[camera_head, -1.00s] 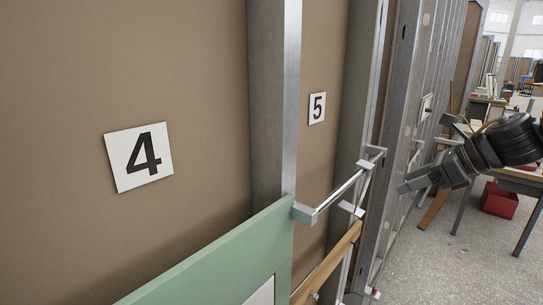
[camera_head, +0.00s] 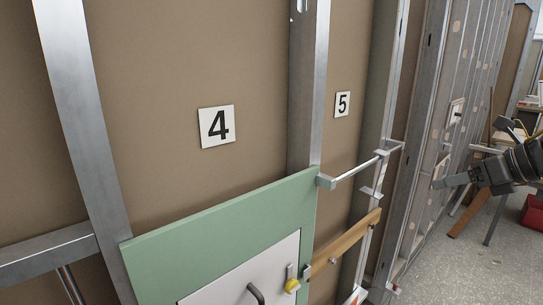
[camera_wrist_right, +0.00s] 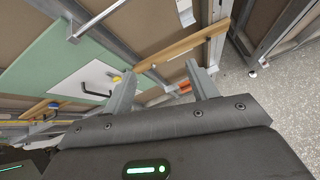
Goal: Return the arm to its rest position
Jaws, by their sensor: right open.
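My right gripper (camera_head: 455,181) comes in from the right edge in the head view, in front of the metal studs and to the right of the metal rail. In the right wrist view its two fingers (camera_wrist_right: 163,88) stand wide apart with nothing between them. They point toward the framed wall, with a wooden board showing beyond them. The rest of my right arm is mostly cut off by the right edge of the head view. My left gripper is in neither view.
A green panel (camera_head: 200,232) with a white hatch (camera_head: 240,278), black handle and yellow knob stands below sign 4 (camera_head: 216,126). A metal rail (camera_head: 355,168) and a wooden board (camera_head: 345,243) jut beside it. Grey floor (camera_head: 480,262) lies open at lower right; tables stand beyond.

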